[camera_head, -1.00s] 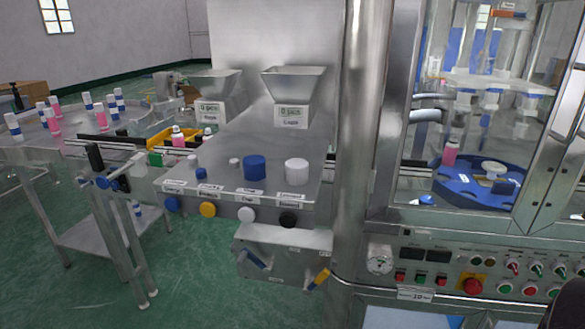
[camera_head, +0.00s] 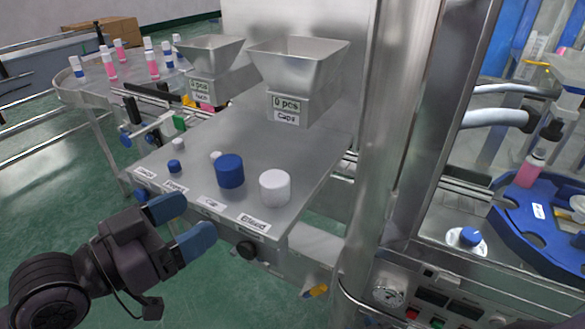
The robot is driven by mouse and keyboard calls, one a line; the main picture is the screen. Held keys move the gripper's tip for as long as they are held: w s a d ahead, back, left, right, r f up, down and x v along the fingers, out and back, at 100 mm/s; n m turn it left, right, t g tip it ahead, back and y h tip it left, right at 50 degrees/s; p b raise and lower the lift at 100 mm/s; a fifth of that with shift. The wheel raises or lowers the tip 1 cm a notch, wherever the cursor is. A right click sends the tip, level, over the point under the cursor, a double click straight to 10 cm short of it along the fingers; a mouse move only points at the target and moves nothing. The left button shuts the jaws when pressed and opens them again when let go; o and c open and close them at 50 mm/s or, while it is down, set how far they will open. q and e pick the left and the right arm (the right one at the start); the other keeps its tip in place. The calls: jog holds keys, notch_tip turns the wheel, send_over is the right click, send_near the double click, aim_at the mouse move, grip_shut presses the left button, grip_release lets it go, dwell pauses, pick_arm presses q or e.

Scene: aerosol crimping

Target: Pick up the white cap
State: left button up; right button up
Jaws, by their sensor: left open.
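A large white cap (camera_head: 275,188), a plain cylinder, stands upright on the metal shelf (camera_head: 258,150) near its front right edge. A large blue cap (camera_head: 230,171) stands just left of it. My left gripper (camera_head: 201,215) comes in from the lower left with blue finger pads. It is open and empty, in front of the shelf's front edge, to the left of the white cap and apart from it. My right gripper is not in view.
Small white pieces (camera_head: 179,146) and a small blue cap (camera_head: 175,166) stand on the shelf's left part. A hopper labelled Caps (camera_head: 297,80) stands behind. A thick metal post (camera_head: 395,150) rises to the right. A round table (camera_head: 95,85) holds several bottles.

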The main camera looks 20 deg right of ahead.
aim_at(270, 200)
pick_arm(q)
jog(key=shift+m+g, duration=0.8)
jog(key=shift+g, duration=0.1)
jog(key=d, duration=0.2)
jog(key=d+r, duration=0.1)
jog(key=d, duration=0.1)
jog(key=d+r, duration=0.1)
jog(key=d, duration=0.1)
jog(key=shift+s+d+p, duration=0.15)
jog(key=shift+d+p, duration=0.05)
jog(key=shift+p, duration=0.2)
jog(key=shift+d, duration=0.55)
jog(key=shift+w+d, duration=0.2)
jog(key=shift+d, duration=0.1)
jog(key=x, duration=0.3)
jog(key=shift+s+r+p, duration=0.1)
jog(key=shift+r+p, duration=0.05)
jog(key=shift+p, duration=0.25)
jog(key=shift+d, duration=0.7)
jog(key=c, duration=0.9)
jog(key=shift+c, duration=0.2)
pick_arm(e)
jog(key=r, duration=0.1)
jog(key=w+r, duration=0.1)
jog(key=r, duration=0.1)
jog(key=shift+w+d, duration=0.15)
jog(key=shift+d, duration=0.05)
